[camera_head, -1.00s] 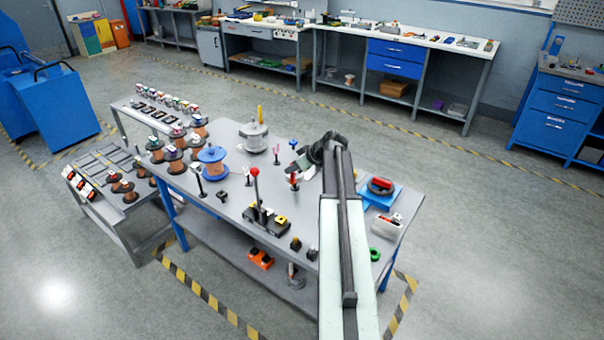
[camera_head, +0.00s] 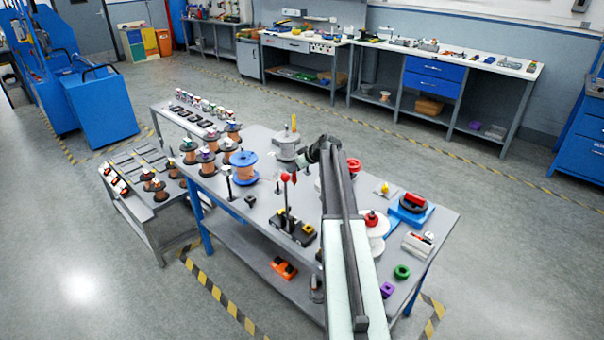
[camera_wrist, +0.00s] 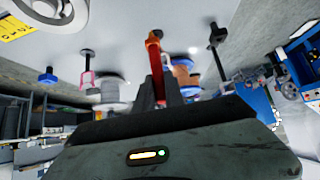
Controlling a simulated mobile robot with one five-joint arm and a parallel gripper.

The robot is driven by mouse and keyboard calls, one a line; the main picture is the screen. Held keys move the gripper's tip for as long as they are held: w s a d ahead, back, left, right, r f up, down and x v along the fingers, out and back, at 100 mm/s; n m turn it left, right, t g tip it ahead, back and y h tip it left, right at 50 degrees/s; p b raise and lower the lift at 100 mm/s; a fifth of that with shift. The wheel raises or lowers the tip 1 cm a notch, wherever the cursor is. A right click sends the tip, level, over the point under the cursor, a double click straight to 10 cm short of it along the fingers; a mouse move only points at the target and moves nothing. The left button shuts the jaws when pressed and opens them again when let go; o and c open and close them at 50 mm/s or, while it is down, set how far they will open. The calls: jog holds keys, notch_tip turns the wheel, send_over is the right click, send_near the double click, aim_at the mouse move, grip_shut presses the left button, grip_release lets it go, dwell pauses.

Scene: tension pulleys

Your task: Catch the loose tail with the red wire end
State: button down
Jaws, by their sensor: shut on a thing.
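My gripper (camera_wrist: 172,92) is shut on the red wire end (camera_wrist: 155,62), a slim red piece that stands up from between the dark fingers in the wrist view. In the head view my gripper (camera_head: 306,160) is over the far part of the table, beside the grey pot (camera_head: 287,147); the red wire end cannot be made out there. I cannot make out the loose tail in either view.
The wrist view shows a pink post (camera_wrist: 88,62), a blue knob (camera_wrist: 47,75) and a black post (camera_wrist: 217,36) around my gripper. On the table (camera_head: 240,205) stand a blue spool (camera_head: 243,167), a red-knobbed lever (camera_head: 285,178) and a white spool (camera_head: 378,232).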

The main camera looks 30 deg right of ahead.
jog(key=w, duration=0.3)
jog(key=w+a+f+b, duration=0.1)
jog(key=w, duration=0.1)
jog(key=shift+w+f, duration=0.1)
jog(key=shift+w, duration=0.15)
notch_tip(320, 180, down, 4)
jog(key=b, duration=0.4)
jog(key=shift+f, duration=0.25)
jog(key=shift+s+r, duration=0.1)
dwell(0.8)
